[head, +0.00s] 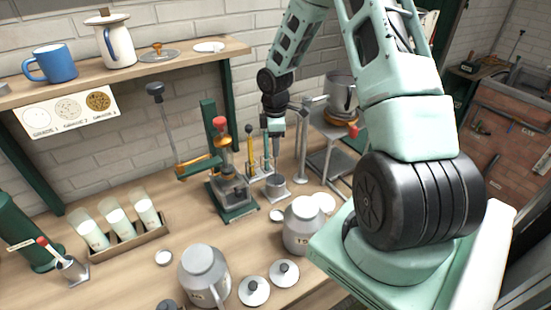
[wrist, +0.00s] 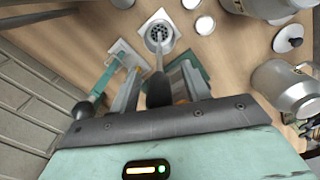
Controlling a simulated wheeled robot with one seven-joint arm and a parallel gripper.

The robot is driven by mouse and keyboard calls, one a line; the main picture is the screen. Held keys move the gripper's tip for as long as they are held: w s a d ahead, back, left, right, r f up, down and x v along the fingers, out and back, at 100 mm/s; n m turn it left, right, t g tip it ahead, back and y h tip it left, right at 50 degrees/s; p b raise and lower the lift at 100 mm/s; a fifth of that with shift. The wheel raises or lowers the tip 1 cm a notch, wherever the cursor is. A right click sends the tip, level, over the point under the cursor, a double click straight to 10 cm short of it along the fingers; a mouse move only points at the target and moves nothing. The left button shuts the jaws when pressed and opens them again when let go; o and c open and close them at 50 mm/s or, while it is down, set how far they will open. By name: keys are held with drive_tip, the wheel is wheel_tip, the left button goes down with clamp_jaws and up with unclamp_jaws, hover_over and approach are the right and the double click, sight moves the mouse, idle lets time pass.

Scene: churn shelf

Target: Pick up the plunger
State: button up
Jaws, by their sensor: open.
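The plunger (wrist: 158,62) is a thin grey rod with a dark handle. In the wrist view its lower end meets a round perforated metal piece (wrist: 158,36) in a small cup on a pale square base. My gripper (wrist: 160,80) is open above it, its two grey fingers on either side of the dark handle. I cannot tell whether either finger touches the handle. In the head view my gripper (head: 275,135) points down over the small metal cup (head: 277,188), and the upper part of the rod is hidden by it.
A yellow-handled tool (head: 249,135) stands close left of my gripper, beside a red-knobbed press (head: 222,165). A grey milk can (head: 302,228) stands in front. A metal pot (head: 341,92) sits on a stand behind right. Cups in a wooden rack (head: 130,245) are farther left.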

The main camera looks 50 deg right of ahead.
clamp_jaws()
